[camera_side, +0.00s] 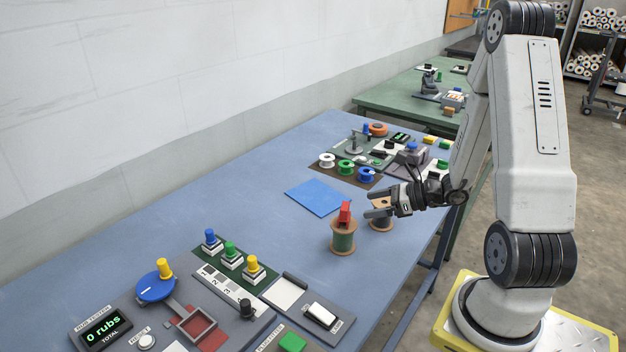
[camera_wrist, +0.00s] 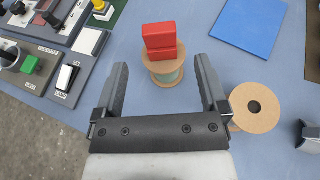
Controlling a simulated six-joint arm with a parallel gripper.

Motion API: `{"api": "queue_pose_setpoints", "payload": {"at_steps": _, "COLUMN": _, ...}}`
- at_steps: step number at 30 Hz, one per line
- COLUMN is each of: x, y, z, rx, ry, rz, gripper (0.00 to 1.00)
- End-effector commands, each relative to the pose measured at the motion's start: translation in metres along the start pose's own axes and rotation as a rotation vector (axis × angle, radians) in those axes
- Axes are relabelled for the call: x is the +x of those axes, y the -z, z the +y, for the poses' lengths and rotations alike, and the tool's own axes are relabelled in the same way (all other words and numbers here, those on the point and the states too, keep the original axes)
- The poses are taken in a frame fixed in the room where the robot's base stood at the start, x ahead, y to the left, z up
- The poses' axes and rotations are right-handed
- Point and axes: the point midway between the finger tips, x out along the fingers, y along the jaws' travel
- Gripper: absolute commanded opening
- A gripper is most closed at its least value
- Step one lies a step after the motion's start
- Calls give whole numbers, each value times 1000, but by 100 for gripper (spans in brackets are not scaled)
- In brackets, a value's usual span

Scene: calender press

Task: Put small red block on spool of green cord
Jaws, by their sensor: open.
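The spool of green cord (camera_side: 343,240) stands upright on the blue table, with tan flanges. The red block (camera_side: 345,211) rests on its top flange. The wrist view shows the red (camera_wrist: 160,40) as two stacked parts, and I cannot tell if these are two blocks or two faces of one. The green spool (camera_wrist: 167,75) lies ahead, between the finger directions. My gripper (camera_side: 375,207) is open and empty, to the right of the red block in the side view and apart from it. In the wrist view my fingers (camera_wrist: 162,64) are spread.
A second spool (camera_wrist: 255,107) stands close to my right finger in the wrist view. A blue mat (camera_side: 318,197) lies behind. Control panels with coloured knobs (camera_side: 230,255) are at the front left; small bobbins (camera_side: 346,168) and devices are at the back. The table's left middle is clear.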

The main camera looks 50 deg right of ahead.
Motion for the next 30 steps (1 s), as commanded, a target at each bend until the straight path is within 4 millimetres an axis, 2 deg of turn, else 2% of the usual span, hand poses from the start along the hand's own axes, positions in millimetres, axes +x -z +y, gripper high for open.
{"api": "queue_pose_setpoints", "payload": {"at_steps": 6, "x": -10, "y": 0, "z": 0, "rx": 0, "ry": 0, "rz": 0, "gripper": 93}}
{"api": "queue_pose_setpoints", "payload": {"at_steps": 24, "x": -10, "y": 0, "z": 1, "rx": -2, "ry": -3, "rz": 1, "gripper": 93}}
{"api": "queue_pose_setpoints", "payload": {"at_steps": 30, "x": -3, "y": -3, "z": 17, "rx": -64, "ry": -82, "rz": 36, "gripper": 93}}
